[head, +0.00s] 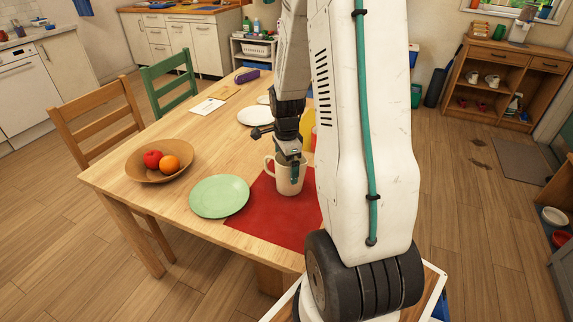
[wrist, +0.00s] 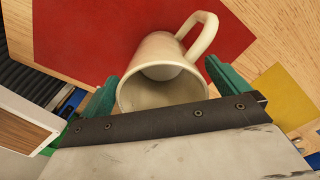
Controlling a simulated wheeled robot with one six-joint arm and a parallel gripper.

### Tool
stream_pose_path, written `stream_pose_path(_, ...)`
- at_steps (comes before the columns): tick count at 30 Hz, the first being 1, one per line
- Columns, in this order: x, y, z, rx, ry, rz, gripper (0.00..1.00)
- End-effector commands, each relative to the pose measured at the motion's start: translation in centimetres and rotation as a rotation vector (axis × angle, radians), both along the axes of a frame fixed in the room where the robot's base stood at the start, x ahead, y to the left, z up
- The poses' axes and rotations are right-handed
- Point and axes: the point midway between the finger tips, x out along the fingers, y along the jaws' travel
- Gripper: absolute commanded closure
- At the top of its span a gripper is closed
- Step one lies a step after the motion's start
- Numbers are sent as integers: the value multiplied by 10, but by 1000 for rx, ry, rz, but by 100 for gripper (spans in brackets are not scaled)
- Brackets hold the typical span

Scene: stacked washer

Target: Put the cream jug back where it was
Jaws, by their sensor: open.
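The cream jug (head: 287,180) stands upright on the red mat (head: 262,222) on the wooden table, with its handle toward the left in the head view. In the wrist view the jug (wrist: 160,85) shows its open mouth and its handle pointing up and right. My gripper (head: 292,167) is at the jug's rim from above. Its green fingers are open, one on each side of the jug in the wrist view. I cannot tell whether either finger touches it. The jug's far side is hidden in the head view.
A green plate (head: 219,196) lies left of the mat. A wooden bowl (head: 137,168) with fruit is farther left. A white plate (head: 254,116) lies beyond. My arm hides the table's right part. A yellow thing (wrist: 282,98) shows beside the mat.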

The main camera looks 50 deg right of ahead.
Motion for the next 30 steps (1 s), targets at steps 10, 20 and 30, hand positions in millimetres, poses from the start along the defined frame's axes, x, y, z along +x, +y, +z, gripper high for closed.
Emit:
stream_pose_path(10,1,-1,69,-4,-6,0,0)
stream_pose_path(20,0,0,115,-1,-2,2,0)
stream_pose_path(30,-25,98,187,-31,-32,583,0)
